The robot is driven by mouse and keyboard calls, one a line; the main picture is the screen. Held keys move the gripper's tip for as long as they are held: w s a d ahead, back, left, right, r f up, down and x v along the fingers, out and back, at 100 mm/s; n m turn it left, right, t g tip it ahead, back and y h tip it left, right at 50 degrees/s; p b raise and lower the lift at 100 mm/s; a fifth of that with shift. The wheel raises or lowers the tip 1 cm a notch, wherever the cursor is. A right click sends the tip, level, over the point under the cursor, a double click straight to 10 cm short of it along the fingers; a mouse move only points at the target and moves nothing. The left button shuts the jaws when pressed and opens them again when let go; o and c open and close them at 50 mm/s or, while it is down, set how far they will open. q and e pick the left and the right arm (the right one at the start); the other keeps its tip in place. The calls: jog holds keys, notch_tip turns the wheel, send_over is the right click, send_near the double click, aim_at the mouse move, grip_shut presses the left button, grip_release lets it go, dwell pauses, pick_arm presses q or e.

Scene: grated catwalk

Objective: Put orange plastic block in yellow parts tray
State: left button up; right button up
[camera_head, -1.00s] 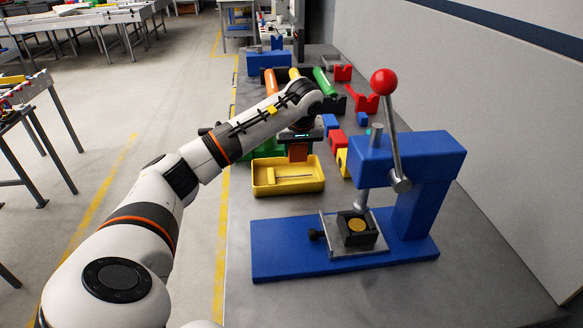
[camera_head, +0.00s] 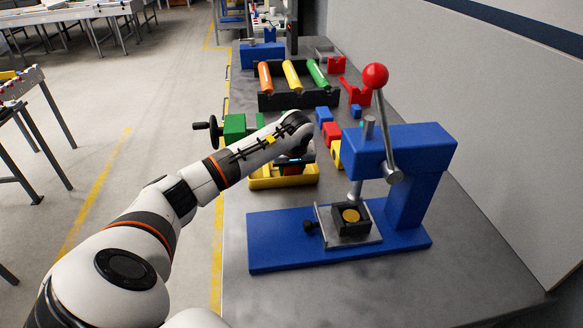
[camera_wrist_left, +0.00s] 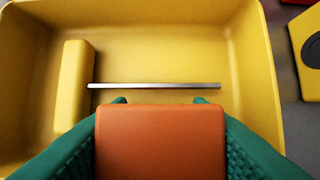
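The yellow parts tray (camera_head: 262,184) is on the bench, left of the blue press, partly covered by my left arm. The left wrist view shows inside the tray (camera_wrist_left: 160,60); a thin metal rod (camera_wrist_left: 153,86) and a yellow block-like piece (camera_wrist_left: 75,85) lie there. My left gripper (camera_head: 291,168) is over the tray. Its green fingers (camera_wrist_left: 160,102) are shut on the orange plastic block (camera_wrist_left: 160,145), which is over the tray's interior. Whether the block touches the tray floor I cannot tell. The head view hides the block behind my wrist. My right gripper is not in view.
The blue press (camera_head: 400,150) with a red-knobbed lever stands close on the right. Red (camera_head: 330,133), blue and yellow blocks sit just beyond the tray. A green vise (camera_head: 238,126) and a black rack of coloured cylinders (camera_head: 293,98) are behind. The bench's right front is clear.

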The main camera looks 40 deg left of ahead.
pick_arm(q)
jog(key=o, duration=0.4)
jog(key=shift+o, duration=0.2)
jog(key=v, duration=1.2)
jog(key=shift+r, duration=0.1)
